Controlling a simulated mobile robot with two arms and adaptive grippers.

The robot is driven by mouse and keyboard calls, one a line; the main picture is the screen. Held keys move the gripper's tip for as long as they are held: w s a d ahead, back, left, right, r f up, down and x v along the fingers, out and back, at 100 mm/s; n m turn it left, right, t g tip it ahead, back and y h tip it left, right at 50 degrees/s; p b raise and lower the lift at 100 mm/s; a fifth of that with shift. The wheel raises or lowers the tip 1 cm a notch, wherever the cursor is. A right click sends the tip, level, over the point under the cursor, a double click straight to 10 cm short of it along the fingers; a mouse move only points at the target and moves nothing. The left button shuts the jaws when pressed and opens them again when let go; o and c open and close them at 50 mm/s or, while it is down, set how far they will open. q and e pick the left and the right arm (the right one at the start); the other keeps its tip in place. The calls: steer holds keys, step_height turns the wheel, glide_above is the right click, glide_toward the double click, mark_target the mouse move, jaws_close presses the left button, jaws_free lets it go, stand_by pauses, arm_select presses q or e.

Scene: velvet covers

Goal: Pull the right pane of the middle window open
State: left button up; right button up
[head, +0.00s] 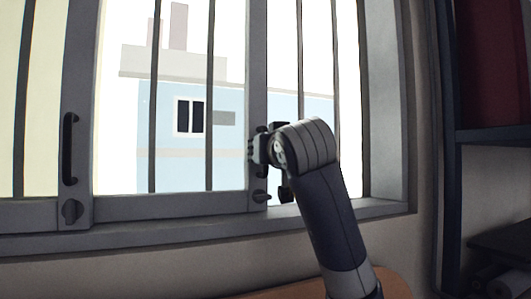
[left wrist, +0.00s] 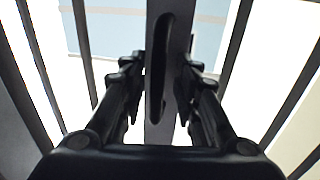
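The window (head: 185,207) fills the left and middle of the head view, with grey frames and dark vertical bars. In the left wrist view a dark upright handle (left wrist: 158,70) stands on a grey upright. The gripper's fingers (left wrist: 160,85) are open on either side of it, with gaps showing. A dark knob (head: 260,197) sits just below. My right gripper is not in view.
Another dark handle (head: 70,148) and knob (head: 71,211) are on the upright at left. The sill (head: 130,240) runs below the window. A dark shelf unit (head: 490,136) stands at right. An orange-brown surface (head: 395,283) shows at the bottom.

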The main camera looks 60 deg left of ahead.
arm_select(q)
steer(key=shift+d, duration=0.2)
steer(key=v, duration=1.1)
steer(key=shift+s+d, duration=0.25)
steer(key=shift+d, duration=0.1)
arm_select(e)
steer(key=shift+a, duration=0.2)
arm_select(q)
steer(key=shift+r, duration=0.1)
